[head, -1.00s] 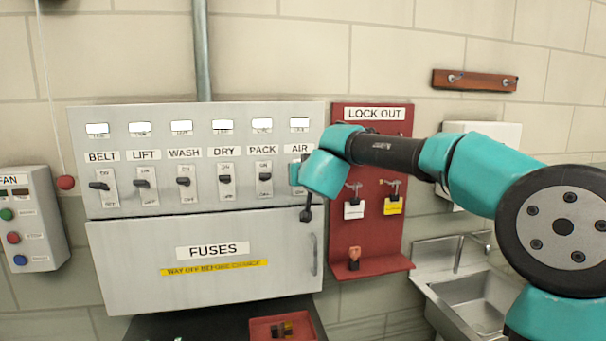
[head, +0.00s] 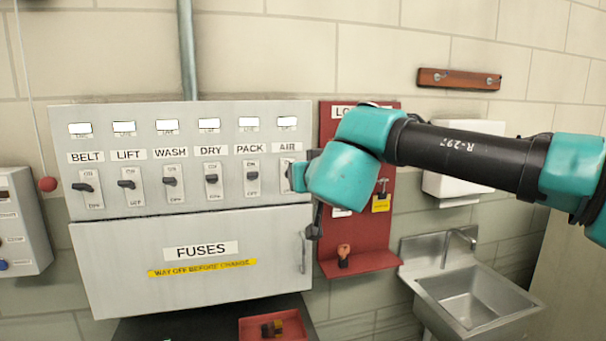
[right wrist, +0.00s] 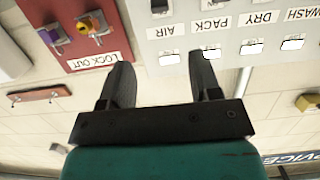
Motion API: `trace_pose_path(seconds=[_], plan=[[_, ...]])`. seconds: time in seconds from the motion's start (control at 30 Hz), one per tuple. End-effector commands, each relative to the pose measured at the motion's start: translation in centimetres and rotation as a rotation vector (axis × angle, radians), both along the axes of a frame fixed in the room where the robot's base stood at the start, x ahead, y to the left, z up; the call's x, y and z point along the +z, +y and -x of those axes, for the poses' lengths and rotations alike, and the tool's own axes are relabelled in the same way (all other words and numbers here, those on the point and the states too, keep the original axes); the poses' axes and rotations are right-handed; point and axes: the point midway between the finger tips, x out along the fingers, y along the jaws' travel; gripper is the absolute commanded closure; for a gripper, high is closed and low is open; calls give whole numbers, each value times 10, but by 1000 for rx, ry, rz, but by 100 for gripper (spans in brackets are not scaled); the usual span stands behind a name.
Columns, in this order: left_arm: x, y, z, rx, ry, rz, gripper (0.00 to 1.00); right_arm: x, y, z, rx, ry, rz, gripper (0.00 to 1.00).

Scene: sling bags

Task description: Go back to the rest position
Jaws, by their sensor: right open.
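My right gripper (right wrist: 160,62) is open and empty in the right wrist view, its two dark fingers spread in front of the grey switch panel (right wrist: 225,45) and the red lock out board (right wrist: 75,35). In the head view a dark finger of it (head: 316,222) shows below the teal wrist, beside the right edge of the fuse cabinet (head: 190,285); the rest is hidden behind the wrist. The AIR switch is partly covered by my arm. My left gripper is not in view.
A red tray (head: 252,328) sits below the cabinet. A sink (head: 475,300) stands at the right, a fan control box (head: 18,225) at the left.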

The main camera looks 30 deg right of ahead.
Motion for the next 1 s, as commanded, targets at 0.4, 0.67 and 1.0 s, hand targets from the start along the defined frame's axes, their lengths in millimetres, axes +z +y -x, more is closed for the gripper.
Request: trace_pose_path(seconds=[0.4,0.67,1.0], plan=[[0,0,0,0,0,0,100,1,2,6,0,0,0,43],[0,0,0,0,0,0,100,-4,3,3,0,7,1,43],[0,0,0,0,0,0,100,-118,13,-55,11,124,22,43]])
